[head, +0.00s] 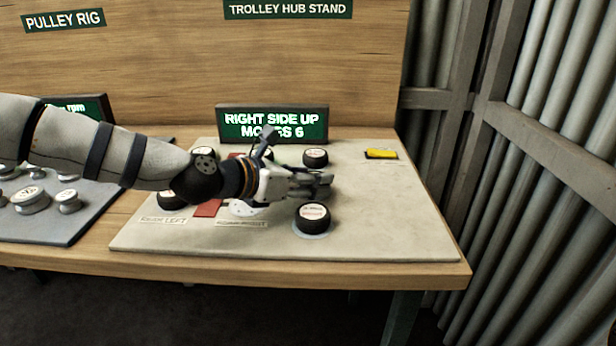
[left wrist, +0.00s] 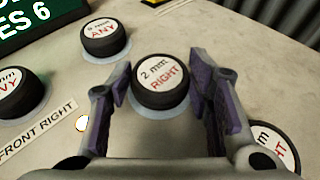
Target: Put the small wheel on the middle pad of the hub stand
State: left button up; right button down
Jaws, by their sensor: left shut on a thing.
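The small wheel (left wrist: 160,82) is black with a white face reading "2 mm RIGHT" in the left wrist view. My left gripper (left wrist: 162,90) has its purple-padded fingers on either side of it and is shut on it. A pale blue round pad (left wrist: 174,111) shows under the wheel; I cannot tell whether they touch. In the head view my left gripper (head: 322,181) is over the right half of the hub stand board (head: 400,225), and its fingers hide the held wheel. My right gripper is not in view.
Another wheel (head: 315,156) stands behind my gripper, its face reading "ANY" in the left wrist view (left wrist: 104,38). A further wheel (head: 312,216) stands in front on a pale pad. A yellow block (head: 381,154) lies at back right. A green sign (head: 272,124) stands behind.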

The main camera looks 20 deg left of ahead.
pick_arm(q)
jog(key=o, duration=0.9)
jog(key=shift+r, duration=0.3)
jog(key=p+v, duration=0.1)
jog(key=v, duration=0.2)
jog(key=p+v, duration=0.1)
jog(key=v, duration=0.3)
jog(key=p+v, duration=0.1)
jog(key=v, duration=0.3)
jog(key=shift+r+p, duration=0.35)
jog(key=shift+s+a+f, duration=0.1)
jog(key=shift+s+a, duration=0.15)
jog(key=shift+s, duration=0.15)
jog(key=shift+f, duration=0.2)
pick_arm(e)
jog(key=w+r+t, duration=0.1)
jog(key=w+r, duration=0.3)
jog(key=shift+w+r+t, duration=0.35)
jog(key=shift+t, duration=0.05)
